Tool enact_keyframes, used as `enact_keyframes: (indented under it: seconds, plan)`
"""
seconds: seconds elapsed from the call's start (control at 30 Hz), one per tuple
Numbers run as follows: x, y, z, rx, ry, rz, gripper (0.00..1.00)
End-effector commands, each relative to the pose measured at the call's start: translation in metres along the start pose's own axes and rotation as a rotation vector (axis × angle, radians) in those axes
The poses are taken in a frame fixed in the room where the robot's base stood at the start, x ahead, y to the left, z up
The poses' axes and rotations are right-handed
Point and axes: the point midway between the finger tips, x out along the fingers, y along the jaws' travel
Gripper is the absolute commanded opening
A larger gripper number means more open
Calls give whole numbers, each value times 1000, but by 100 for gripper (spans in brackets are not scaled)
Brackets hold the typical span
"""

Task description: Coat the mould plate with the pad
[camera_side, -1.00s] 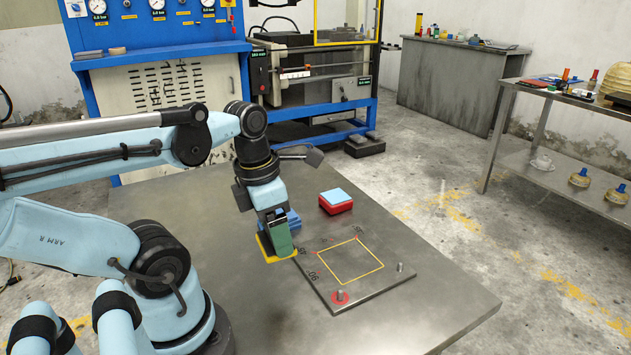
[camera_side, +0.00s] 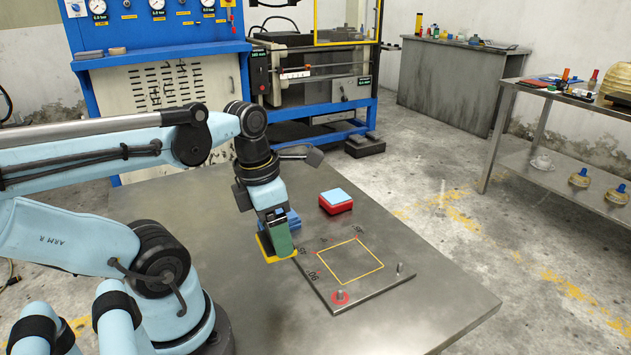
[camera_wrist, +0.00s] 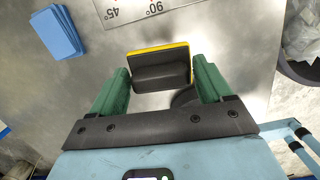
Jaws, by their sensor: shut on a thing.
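The pad (camera_side: 263,248) has a yellow edge; in the wrist view it shows as a yellow-edged block with a dark handle (camera_wrist: 161,72). My gripper (camera_side: 282,242) has green fingers, shut on the pad's handle. The pad is low over the table, just left of the mould plate, and I cannot tell whether it touches the table. The mould plate (camera_side: 388,284) is a flat grey plate with a yellow square outline, angle marks and pins. A corner of it with "90°" and "45°" shows at the top of the wrist view (camera_wrist: 128,12). The pad's underside is hidden.
Blue sheets (camera_wrist: 57,32) lie on the table (camera_side: 430,315) behind my gripper. A red block with a light blue top (camera_side: 336,201) sits behind the plate. The table right of the plate is clear. A blue-framed press (camera_side: 315,85) stands behind.

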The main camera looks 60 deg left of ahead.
Motion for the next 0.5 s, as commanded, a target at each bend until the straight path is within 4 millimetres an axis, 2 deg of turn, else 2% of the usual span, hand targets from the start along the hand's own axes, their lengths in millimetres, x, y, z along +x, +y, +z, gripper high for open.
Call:
enact_keyframes:
  seconds: [0.27,0.37,0.5]
  plan:
    - [-3,2,4,-1,0,0,45]
    - [-9,7,13,-2,0,0,45]
    - [-21,21,34,-2,0,1,45]
